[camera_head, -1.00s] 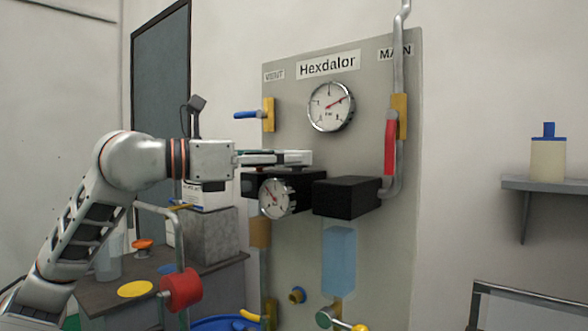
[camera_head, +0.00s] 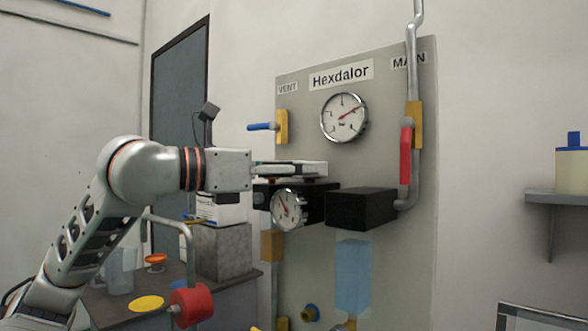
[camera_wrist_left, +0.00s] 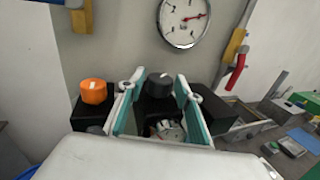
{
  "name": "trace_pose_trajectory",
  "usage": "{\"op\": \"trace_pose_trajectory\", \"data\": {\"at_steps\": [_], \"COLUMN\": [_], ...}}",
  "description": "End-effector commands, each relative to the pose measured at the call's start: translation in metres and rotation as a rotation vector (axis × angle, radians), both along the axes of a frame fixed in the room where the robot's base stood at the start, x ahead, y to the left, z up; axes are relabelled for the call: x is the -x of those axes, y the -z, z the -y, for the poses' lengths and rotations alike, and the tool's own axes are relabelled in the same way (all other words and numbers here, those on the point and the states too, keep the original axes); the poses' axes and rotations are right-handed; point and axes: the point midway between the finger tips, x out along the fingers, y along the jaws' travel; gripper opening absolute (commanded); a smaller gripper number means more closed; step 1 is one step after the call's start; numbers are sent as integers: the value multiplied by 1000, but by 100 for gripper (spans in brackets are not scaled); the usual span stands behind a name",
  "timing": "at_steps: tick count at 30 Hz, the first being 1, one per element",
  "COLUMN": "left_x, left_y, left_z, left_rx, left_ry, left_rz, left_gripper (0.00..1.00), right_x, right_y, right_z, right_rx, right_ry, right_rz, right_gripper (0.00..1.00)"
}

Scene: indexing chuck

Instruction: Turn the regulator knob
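A dark grey round knob (camera_wrist_left: 160,85) with a pale mark stands on top of the black regulator housing (camera_head: 316,205), seen in the left wrist view. An orange knob (camera_wrist_left: 94,92) sits to its left in that view. My left gripper (camera_head: 322,168) reaches over the housing from the left. In the wrist view the gripper (camera_wrist_left: 159,88) has its teal-lined fingers apart, one on each side of the dark knob, with visible gaps; it is open. A small round gauge (camera_head: 286,210) is on the housing's front. My right gripper is not in view.
A grey panel labelled Hexdalor carries a large gauge (camera_head: 344,117), a blue-handled vent valve (camera_head: 281,127), a red main handle (camera_head: 406,153) on a pipe and a second black box (camera_head: 361,209). A cluttered side table (camera_head: 125,300) is lower left. A shelf (camera_head: 560,197) is at right.

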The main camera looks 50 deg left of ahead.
Motion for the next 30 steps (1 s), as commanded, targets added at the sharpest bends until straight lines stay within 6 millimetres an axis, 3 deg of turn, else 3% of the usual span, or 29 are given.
{"op": "trace_pose_trajectory", "data": {"at_steps": [5,18,24,30], "left_x": [15,95,114,117], "left_y": [-1,-1,-1,0], "left_z": [-3,-20,-25,-25], "left_rx": [2,3,0,0], "left_ry": [1,1,0,0], "left_rz": [6,3,3,0], "left_gripper": [34,34,34,34], "right_x": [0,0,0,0], "right_y": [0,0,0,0], "right_z": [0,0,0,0], "right_rx": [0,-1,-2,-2], "right_ry": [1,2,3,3], "right_rz": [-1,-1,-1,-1], "right_gripper": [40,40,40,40]}}
